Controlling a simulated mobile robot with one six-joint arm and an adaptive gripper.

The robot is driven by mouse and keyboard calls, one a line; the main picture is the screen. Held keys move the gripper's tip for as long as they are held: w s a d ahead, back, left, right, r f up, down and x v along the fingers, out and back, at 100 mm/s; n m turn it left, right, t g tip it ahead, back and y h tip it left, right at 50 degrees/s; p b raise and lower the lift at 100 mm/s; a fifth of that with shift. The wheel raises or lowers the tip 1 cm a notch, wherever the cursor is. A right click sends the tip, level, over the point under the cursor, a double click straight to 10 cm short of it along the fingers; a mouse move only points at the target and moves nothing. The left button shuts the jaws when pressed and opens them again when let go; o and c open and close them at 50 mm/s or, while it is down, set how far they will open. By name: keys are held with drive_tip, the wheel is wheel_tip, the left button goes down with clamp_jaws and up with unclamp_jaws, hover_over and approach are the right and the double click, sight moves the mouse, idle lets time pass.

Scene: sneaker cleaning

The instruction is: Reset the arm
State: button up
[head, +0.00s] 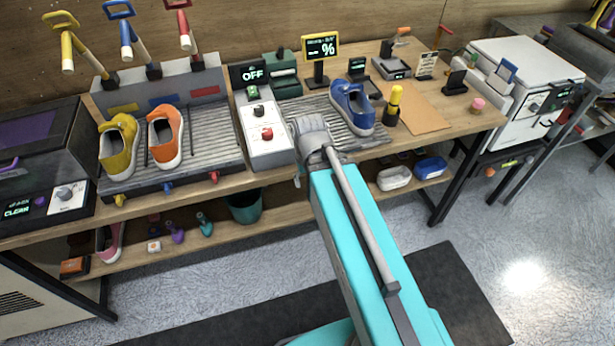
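My teal arm (365,255) reaches up from the bottom of the head view to a grey joint (312,135) in front of the workbench. The rest of the arm beyond that joint is hidden behind it, and I do not see my gripper or its fingers. A yellow shoe (119,147) and an orange shoe (165,136) stand side by side on the left ribbed tray (213,137). A blue shoe (352,106) stands on the right ribbed tray (322,112), beyond the grey joint.
The workbench (462,118) holds a control box (265,135) with a display reading OFF and a yellow-capped bottle (393,105). Yellow, blue and red taps (127,35) rise behind the left tray. The lower shelf (190,240) holds a bin (245,207) and small items. Open floor (500,235) lies right.

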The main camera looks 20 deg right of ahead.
wheel_tip(320, 180, up, 2)
drive_tip(key=shift+r+p, duration=0.25)
drive_tip(key=shift+p, duration=1)
drive_tip(key=shift+c, duration=0.2)
